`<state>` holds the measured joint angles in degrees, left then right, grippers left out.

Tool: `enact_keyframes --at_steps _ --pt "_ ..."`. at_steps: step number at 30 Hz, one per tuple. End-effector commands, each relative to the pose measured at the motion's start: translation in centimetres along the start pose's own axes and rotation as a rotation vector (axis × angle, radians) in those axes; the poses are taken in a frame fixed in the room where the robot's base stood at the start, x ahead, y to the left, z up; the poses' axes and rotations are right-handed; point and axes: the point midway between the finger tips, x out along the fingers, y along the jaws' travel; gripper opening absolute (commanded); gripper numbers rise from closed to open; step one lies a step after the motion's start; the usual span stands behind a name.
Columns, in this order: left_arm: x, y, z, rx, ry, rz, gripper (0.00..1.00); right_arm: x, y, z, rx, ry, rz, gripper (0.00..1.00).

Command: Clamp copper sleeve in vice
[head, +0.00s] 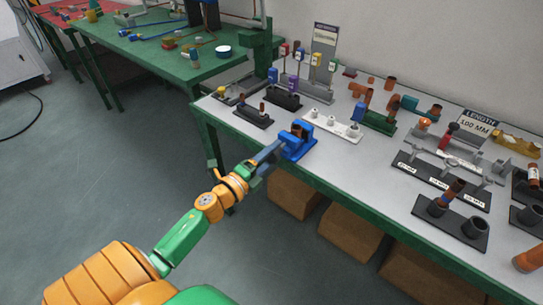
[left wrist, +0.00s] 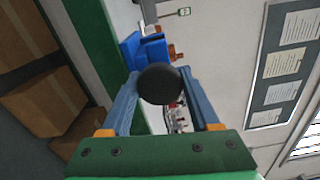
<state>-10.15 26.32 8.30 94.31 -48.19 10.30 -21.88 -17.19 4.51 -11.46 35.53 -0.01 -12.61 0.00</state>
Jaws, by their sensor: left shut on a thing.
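The blue vice (head: 296,146) stands at the near edge of the white-topped bench. A brown copper sleeve (head: 299,130) sits upright between its jaws; how tightly they hold it I cannot tell. My left gripper (head: 277,150) reaches the vice's near side. In the left wrist view its blue fingers close on a round black knob (left wrist: 159,84) directly in front of the blue vice (left wrist: 146,49). The knob hides part of the vice and fingertips. A small copper-coloured part (left wrist: 173,52) shows beside the vice. My right gripper is out of view.
Left of the vice is a black holder (head: 253,117) with small pieces; behind it is a white holder (head: 332,125). Black sleeve stands (head: 441,183) fill the right side. Cardboard boxes (head: 292,194) lie under the bench. A green table (head: 165,50) stands at the back left.

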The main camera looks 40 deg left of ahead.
Motion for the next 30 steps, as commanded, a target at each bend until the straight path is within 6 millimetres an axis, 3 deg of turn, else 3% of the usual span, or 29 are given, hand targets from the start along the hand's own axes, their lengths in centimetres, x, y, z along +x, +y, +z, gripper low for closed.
enact_keyframes --at_steps 15,30 --pt "-0.04 0.18 -0.09 0.345 0.002 0.002 0.06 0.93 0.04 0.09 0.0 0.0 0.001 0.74" --pt "-0.05 0.18 -0.09 0.423 0.003 0.003 0.06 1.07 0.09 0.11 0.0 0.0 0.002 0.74"
